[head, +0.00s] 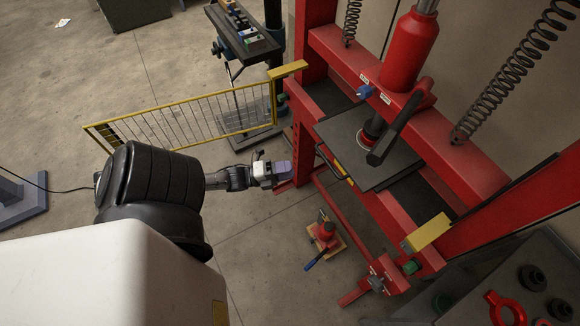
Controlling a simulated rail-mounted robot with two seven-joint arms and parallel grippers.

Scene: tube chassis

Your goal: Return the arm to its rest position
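My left arm comes in from the left, with a thick black link and a thinner grey wrist. My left gripper (276,170) is at its end, small in the picture, just left of the red press frame. It has pale and lavender parts at its tip. I cannot tell whether its fingers are open or shut, or whether the lavender part is a finger or something held. My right arm and gripper are not in view.
A red press (400,58) with a dark plate (385,165) and coil springs fills the right. A yellow mesh guard (185,115) stands behind my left arm. A red jack (325,232) sits on the floor below. A dark panel (500,275) is lower right. The floor at upper left is mostly clear.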

